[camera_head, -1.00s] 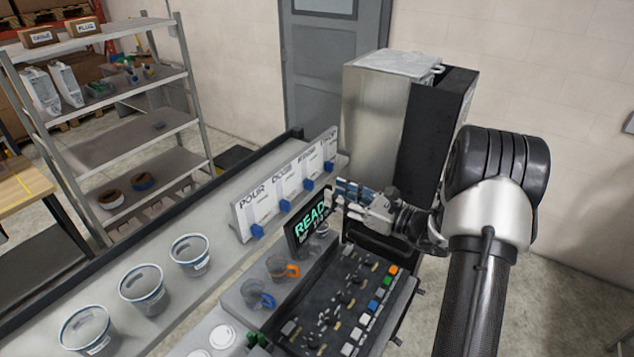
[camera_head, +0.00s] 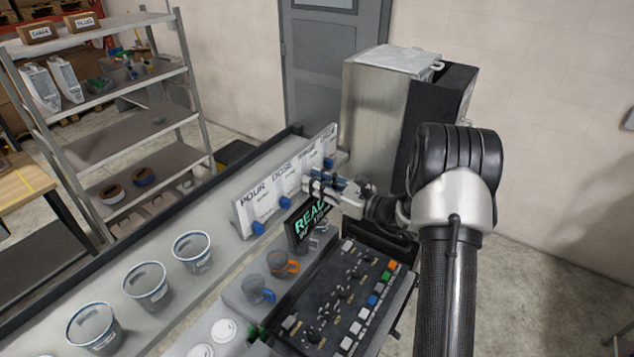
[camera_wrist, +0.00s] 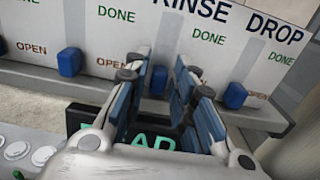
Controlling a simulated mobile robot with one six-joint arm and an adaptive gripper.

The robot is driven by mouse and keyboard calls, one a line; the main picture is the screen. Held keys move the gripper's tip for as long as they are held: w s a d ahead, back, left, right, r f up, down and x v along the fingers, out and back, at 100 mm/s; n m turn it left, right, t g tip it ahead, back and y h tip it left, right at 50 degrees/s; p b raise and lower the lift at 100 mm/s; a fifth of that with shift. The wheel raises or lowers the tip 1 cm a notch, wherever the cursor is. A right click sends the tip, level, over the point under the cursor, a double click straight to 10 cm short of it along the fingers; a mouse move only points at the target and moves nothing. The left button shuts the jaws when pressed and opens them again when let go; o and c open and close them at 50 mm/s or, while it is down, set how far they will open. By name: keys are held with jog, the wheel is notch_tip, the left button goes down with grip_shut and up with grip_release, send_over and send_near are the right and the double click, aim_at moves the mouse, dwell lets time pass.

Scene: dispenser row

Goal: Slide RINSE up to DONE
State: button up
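The RINSE panel shows in the wrist view with its name at the top and a green DONE label (camera_wrist: 210,37) below. Its blue slider knob (camera_wrist: 158,80) is low on the panel, seen between my two fingers. My gripper (camera_wrist: 164,60) is open, with one finger on either side of the knob in the picture. I cannot tell whether either finger touches it. In the head view my gripper (camera_head: 310,186) is in front of the RINSE panel and hides its knob. The RINSE panel's lower label is hidden behind my right finger.
The DOSE knob (camera_wrist: 69,61) is left of my gripper and the DROP knob (camera_wrist: 235,95) is close on its right; both are low. The lit display (camera_head: 306,225) is just below my gripper. Several cups stand on the bench at the left.

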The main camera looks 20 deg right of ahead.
aim_at(304, 158)
grip_shut()
dwell(0.3)
notch_tip(304, 158, up, 6)
jog(key=shift+w+r+p, duration=0.1)
jog(key=shift+p, duration=0.45)
jog(key=shift+o, duration=1.8)
grip_release()
